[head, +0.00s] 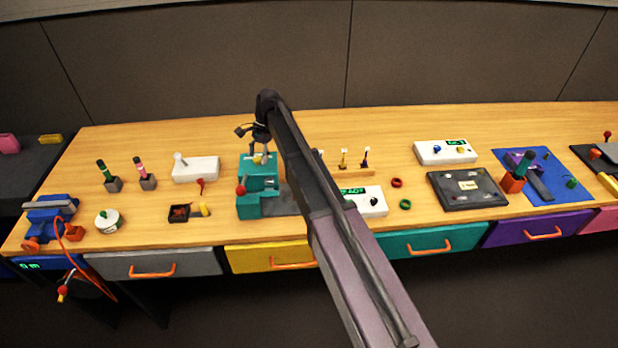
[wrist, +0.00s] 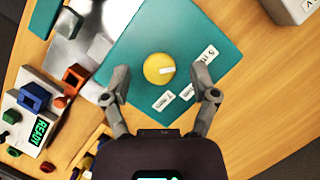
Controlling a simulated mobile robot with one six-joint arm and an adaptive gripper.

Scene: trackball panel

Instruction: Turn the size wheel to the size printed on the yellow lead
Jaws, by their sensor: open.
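The size wheel (wrist: 159,69) is a round yellow knob with a white pointer mark, on top of a teal block (wrist: 125,55). Its mark points right in the wrist view. White labels (wrist: 187,91) sit beside it; their print is too small to read surely. My gripper (wrist: 166,86) is open and empty above the block, its fingers apart on either side of the wheel's near side. In the head view my gripper (head: 259,146) is over the teal machine (head: 250,205), and the wheel (head: 257,159) is partly hidden. I cannot pick out the yellow lead or its print.
A white box with a green READY display (wrist: 41,128) is left in the wrist view. A white box (wrist: 290,10) is at upper right. In the head view, a red-knobbed lever (head: 241,190) stands on the machine. Bare wood (head: 215,145) lies behind it.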

